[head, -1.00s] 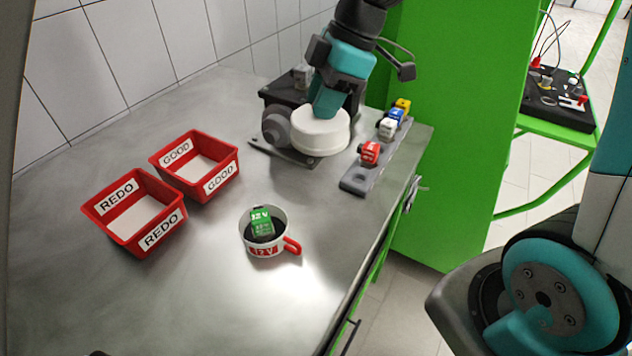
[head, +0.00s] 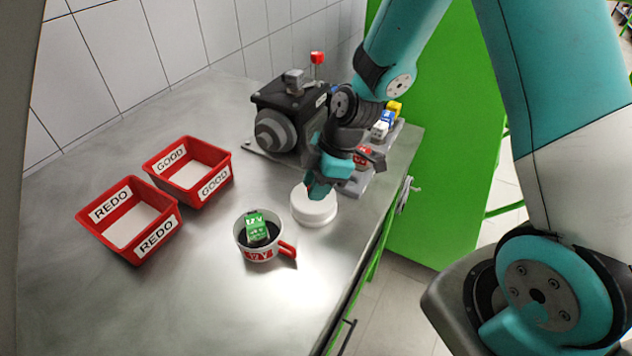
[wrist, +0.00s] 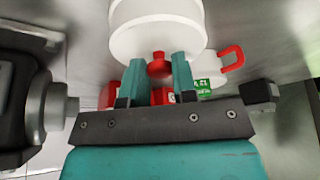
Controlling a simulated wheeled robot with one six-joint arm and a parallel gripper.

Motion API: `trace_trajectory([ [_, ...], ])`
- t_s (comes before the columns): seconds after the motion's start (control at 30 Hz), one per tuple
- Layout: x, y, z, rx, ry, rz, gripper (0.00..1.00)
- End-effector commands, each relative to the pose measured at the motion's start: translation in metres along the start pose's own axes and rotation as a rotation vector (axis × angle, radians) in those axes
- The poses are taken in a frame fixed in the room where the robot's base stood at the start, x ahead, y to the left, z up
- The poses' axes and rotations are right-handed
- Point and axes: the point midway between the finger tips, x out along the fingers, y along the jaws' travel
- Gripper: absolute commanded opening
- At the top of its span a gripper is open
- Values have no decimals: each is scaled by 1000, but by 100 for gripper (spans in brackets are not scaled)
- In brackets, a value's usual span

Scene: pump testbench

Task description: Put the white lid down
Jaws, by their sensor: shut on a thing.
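The white lid (head: 314,210) is round and shows right of the mug in the head view, at or just above the grey bench; I cannot tell whether it touches. My gripper (head: 318,190) is over it, pointing down. In the wrist view the lid (wrist: 157,38) fills the top middle, and my gripper's teal fingers (wrist: 160,75) are shut on its red knob (wrist: 160,64). The lid's underside is hidden.
A white and red mug (head: 260,255) holding a green 12 V block (head: 257,228) stands close left of the lid. Red GOOD (head: 214,184) and REDO (head: 158,233) trays are farther left. Behind are a dark pump (head: 290,115) and a rack with coloured blocks (head: 380,130).

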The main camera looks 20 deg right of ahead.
Motion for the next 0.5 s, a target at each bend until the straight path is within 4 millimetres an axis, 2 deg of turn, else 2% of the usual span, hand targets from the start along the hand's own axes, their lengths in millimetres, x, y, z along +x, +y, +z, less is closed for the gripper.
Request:
trace_trajectory([
  [0.27, 3, 0, 1, 0, 0, 1, 11],
  [0.3, 3, 0, 1, 0, 0, 1, 28],
  [0.4, 2, 0, 1, 0, 1, 1, 51],
  [0.5, 2, 0, 1, 0, 1, 1, 51],
])
